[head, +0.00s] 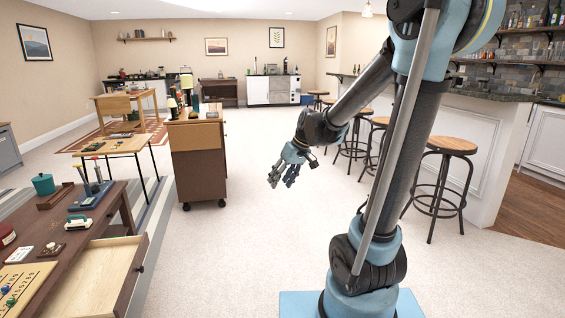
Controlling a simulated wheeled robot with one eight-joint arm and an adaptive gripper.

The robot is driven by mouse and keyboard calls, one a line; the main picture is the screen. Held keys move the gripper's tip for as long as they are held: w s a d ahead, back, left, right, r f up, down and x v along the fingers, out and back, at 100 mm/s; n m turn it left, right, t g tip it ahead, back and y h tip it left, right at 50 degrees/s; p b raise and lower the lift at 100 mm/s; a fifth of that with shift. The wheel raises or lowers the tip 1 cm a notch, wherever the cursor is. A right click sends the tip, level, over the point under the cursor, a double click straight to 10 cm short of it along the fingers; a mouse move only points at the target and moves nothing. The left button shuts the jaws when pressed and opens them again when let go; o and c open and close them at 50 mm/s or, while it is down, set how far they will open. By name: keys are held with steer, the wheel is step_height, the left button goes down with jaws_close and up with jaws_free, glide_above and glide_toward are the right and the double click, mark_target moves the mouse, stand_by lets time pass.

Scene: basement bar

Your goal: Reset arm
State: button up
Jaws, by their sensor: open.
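My gripper (283,178) hangs in the air near the middle of the head view, at the end of my bent arm. Its fingers point down and to the left and are spread apart with nothing between them. It is over open carpet, to the right of a brown wheeled cabinet and apart from it. My arm rises from its base at the lower right, folds near the top right, and comes back down to the gripper. The top of the arm is cut off by the picture edge.
A dark wooden table (66,249) with an open drawer (99,281) stands at lower left. Stools (449,147) line the bar counter (488,155) at right. The carpet (243,240) between is clear.

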steer(key=s+d+f+m+h, duration=0.2)
steer(key=s+d+f+m, duration=0.1)
steer(key=s+d, duration=0.6)
steer(key=s+d+f+m+h, duration=0.2)
steer(key=s+d+f+m, duration=0.1)
steer(key=s+d, duration=0.7)
steer(key=s+f, duration=0.1)
steer(key=s, duration=0.2)
steer(key=shift+s+d+m+h, duration=0.2)
steer(key=shift+m+h, duration=0.1)
steer(key=shift+h, duration=0.1)
steer(key=c, duration=0.4)
steer(key=shift+o, duration=0.2)
